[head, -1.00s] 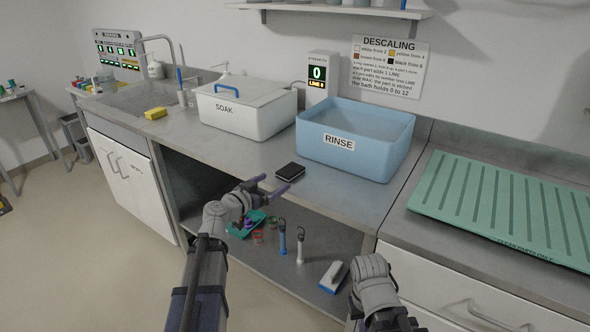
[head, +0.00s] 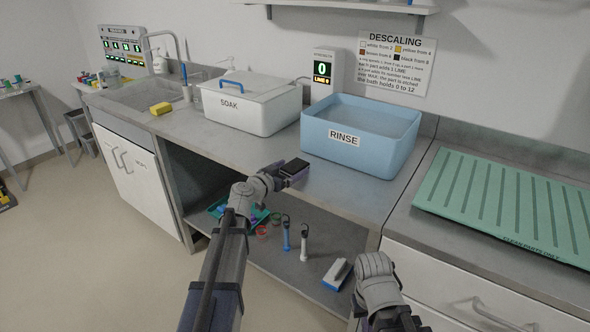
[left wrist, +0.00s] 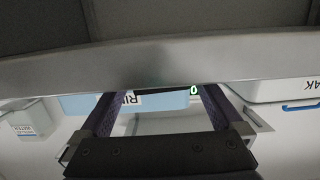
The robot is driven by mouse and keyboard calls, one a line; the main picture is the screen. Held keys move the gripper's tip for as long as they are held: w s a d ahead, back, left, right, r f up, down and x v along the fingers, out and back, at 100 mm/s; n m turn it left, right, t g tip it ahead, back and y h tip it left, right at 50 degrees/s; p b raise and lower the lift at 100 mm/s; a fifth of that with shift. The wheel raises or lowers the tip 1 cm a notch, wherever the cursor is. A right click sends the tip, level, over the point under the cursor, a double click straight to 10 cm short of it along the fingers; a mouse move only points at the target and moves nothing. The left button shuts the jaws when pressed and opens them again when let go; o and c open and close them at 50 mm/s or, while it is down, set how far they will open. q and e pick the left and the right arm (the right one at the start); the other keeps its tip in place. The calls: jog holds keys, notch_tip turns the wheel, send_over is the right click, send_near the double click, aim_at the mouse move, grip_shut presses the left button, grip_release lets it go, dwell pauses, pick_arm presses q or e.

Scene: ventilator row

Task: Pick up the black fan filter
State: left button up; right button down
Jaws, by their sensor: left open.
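The black fan filter (head: 295,167) is a small dark flat block lying on the grey counter, in front of the blue rinse bath. My left gripper (head: 287,173) is open at the filter, low over the counter's front edge. Its near finger shows along the filter's front side; the far finger is mostly hidden. In the left wrist view, which is upside down, both fingers are apart, with a thin dark edge between their tips, probably the filter. Whether the fingers touch it I cannot tell. My right arm is at the lower right; its jaws do not show.
The blue rinse bath (head: 360,138) stands just behind the filter, the white soak box (head: 250,108) to its left. A green ribbed mat (head: 505,208) lies at right. Below, a shelf (head: 325,245) holds brushes and small parts.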

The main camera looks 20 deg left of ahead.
pick_arm(q)
jog(key=c, duration=1.3)
